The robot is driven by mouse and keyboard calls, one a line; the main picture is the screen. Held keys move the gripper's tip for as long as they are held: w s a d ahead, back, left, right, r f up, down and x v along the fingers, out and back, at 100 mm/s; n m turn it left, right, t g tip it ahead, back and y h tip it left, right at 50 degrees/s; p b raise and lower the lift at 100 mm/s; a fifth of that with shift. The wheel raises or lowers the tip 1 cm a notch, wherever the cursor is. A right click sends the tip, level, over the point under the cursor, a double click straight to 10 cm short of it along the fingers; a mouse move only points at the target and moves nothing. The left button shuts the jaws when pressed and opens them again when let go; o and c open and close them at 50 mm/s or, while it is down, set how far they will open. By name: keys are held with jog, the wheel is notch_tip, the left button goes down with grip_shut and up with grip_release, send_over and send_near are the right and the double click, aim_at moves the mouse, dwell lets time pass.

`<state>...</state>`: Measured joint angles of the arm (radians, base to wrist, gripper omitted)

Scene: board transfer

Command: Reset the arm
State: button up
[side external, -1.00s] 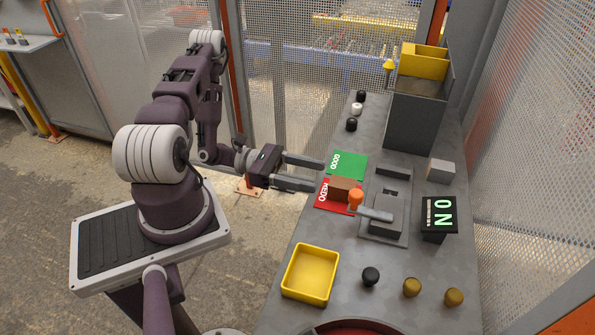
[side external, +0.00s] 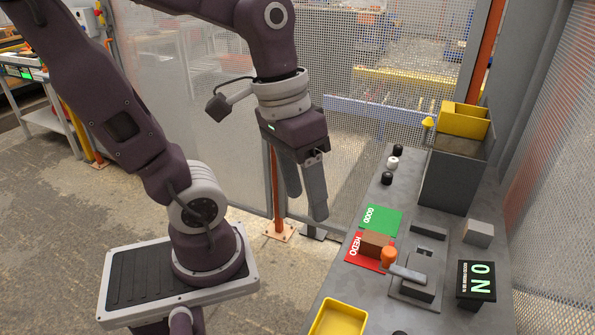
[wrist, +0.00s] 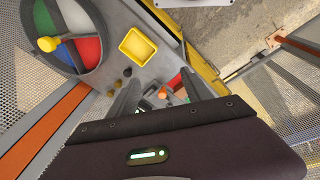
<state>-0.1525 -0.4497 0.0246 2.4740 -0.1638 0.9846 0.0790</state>
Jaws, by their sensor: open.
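My gripper (side external: 306,205) is open and empty. It hangs with its fingers pointing down, raised and to the left of the work table (side external: 345,292), clear of everything on it. In the wrist view my gripper (wrist: 165,92) also shows with its two fingers apart and nothing between them. A brown block (side external: 375,244) lies on the red REDO pad (side external: 356,259). The green GOOD pad (side external: 381,219) beside it is bare.
An orange-knobbed lever (side external: 388,257) stands right of the red pad. A sign (side external: 477,281) reads ON. A yellow tray (side external: 338,320) is at the front; it also shows in the wrist view (wrist: 138,46). A grey bin unit (side external: 455,180) stands at the back. Mesh fencing surrounds the table.

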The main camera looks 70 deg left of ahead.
jog(key=r+t, duration=0.1)
jog(key=r+m+t+y, duration=0.1)
jog(key=s+r+m+t, duration=0.1)
jog(key=shift+a+r+t, duration=0.1)
jog(key=shift+a+t, duration=0.2)
dwell(1.1)
